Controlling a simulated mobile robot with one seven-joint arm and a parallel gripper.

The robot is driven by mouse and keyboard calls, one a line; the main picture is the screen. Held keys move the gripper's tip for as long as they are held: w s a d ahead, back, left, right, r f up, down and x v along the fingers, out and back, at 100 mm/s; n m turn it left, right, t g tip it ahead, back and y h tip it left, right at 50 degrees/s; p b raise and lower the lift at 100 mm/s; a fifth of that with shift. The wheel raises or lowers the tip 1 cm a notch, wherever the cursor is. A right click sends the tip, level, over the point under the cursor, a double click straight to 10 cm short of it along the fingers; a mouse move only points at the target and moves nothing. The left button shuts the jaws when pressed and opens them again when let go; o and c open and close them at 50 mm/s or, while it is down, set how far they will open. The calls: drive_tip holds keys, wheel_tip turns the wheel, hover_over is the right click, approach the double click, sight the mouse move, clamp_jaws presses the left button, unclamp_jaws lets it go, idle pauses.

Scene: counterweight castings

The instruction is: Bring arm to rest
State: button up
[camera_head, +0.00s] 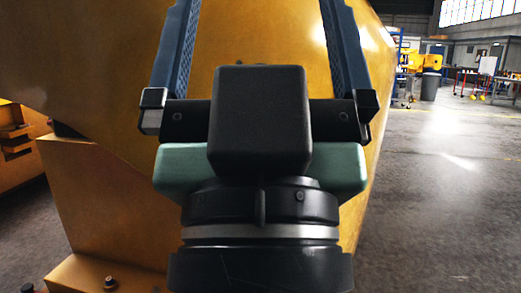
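My gripper (256,30) fills the middle of the view, seen from behind its wrist. Its two blue fingers stand wide apart and run up past the top edge, so their tips are out of view. Only the yellow surface behind shows between the fingers, with no held object visible there. A black block and the dark wrist hide the middle of the scene. A large yellow casting (95,60) stands beyond the gripper. I cannot tell the gap between the fingers and the casting.
A lower yellow block (100,200) with bolts stands at the left, and another yellow part (15,150) lies at the far left. Open grey floor (440,210) extends on the right. A dark bin (430,87) and workbenches stand far back.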

wheel_tip(320, 180, up, 25)
drive_tip(key=p, duration=2.2)
drive_tip(key=shift+f, duration=0.1)
